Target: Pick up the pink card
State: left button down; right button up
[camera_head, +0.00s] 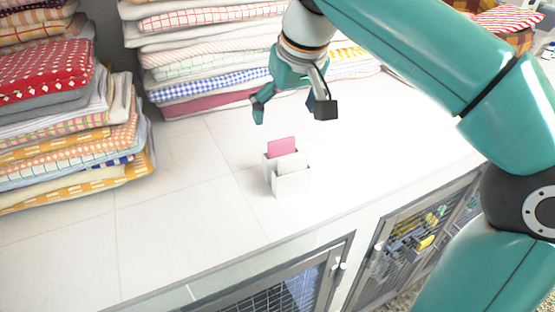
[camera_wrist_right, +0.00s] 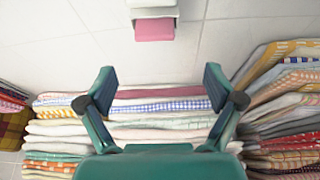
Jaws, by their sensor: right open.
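The pink card (camera_head: 282,147) stands upright in a small white holder (camera_head: 292,185) on the white tiled counter, its upper part showing above the rear slot. Its lower part is hidden by the holder. A white card or divider shows in front of it. My right gripper (camera_head: 290,112) is open and empty, above the counter and behind the card in the head view, apart from it. In the right wrist view the pink card (camera_wrist_right: 154,29) is at the top, beyond the open fingers (camera_wrist_right: 158,85). My left gripper is in neither view.
Folded towels are stacked at the left (camera_head: 75,130) and along the back (camera_head: 210,60) of the counter (camera_head: 150,225). Kennel doors with metal frames (camera_head: 300,285) are below the front edge. The counter around the holder is clear.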

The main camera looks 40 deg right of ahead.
aim_at(281, 139)
jog(key=x, duration=0.4)
jog(key=shift+d+f+b, duration=0.15)
jog(key=shift+f+b, duration=0.2)
jog(key=shift+d+b+x, duration=0.1)
jog(key=shift+b+x, duration=0.05)
jog(key=shift+x, duration=1.3)
jog(key=shift+d+b+x, duration=0.15)
jog(key=shift+x, duration=1.3)
jog(key=shift+s, duration=0.1)
jog(key=c, duration=1.1)
jog(key=shift+c, duration=0.2)
jog(key=shift+r, duration=0.1)
